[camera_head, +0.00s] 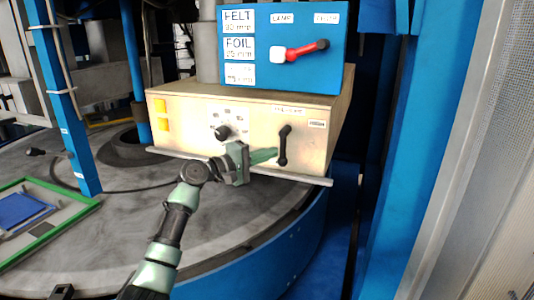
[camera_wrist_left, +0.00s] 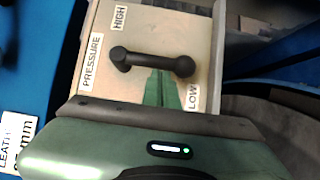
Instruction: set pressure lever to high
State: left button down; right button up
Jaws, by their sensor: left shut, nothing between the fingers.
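The black pressure lever (camera_head: 283,146) is on the front of a beige control box (camera_head: 205,115), standing nearly upright in the head view. In the left wrist view the lever (camera_wrist_left: 150,61) lies across the panel. Its right end is nearer the LOW label (camera_wrist_left: 193,96); the HIGH label (camera_wrist_left: 119,17) is above its left end. My left gripper (camera_head: 275,154) is shut and empty, its green fingers pointing at the lever's lower part from the left. In the wrist view the fingertips (camera_wrist_left: 160,73) meet the lever's edge near its right end; I cannot tell whether they touch.
A blue panel (camera_head: 335,75) with a red-handled lever (camera_head: 305,50) stands above the box. A black knob (camera_head: 222,132) is left of the pressure lever. A metal ledge (camera_head: 290,178) runs below the box front. A green-framed tray (camera_head: 75,208) lies on the round table.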

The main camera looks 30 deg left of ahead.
aim_at(281, 160)
pick_arm(q)
jog(key=shift+d, duration=0.1)
jog(key=shift+d+f+n+b, duration=0.1)
jog(key=shift+n+b, duration=0.2)
jog(key=shift+b, duration=0.05)
jog(key=shift+d, duration=0.1)
jog(key=n+t+b, duration=0.1)
jog(key=d+f+n+t+b, duration=0.1)
jog(key=n, duration=0.1)
jog(key=shift+w+d+b, duration=0.2)
jog(key=shift+d+b, duration=0.1)
jog(key=shift+b, duration=0.1)
jog(key=n+t+b, duration=0.1)
jog(key=d+n, duration=0.1)
jog(key=n, duration=0.1)
jog(key=shift+w+d+t+b, duration=0.2)
jog(key=shift+d+t+b, duration=0.1)
jog(key=shift+t+b, duration=0.1)
jog(key=shift+w+d+r+n+t+y+b, duration=0.15)
jog(key=shift+d+r+n+t+y+b, duration=0.35)
jog(key=shift+n+y, duration=1.05)
jog(key=shift+w+d+r+n+t+y+b, duration=0.2)
jog(key=shift+d+n+t+y, duration=0.6)
jog(key=shift+n, duration=1.45)
jog(key=shift+w+d+r+n+t+y+b, duration=0.1)
jog(key=shift+d+r+n+t+y+b, duration=0.3)
jog(key=shift+d+n+y, duration=1.05)
jog(key=shift+a+n+h, duration=0.3)
jog(key=shift+a+n, duration=0.35)
jog(key=shift+a, duration=0.1)
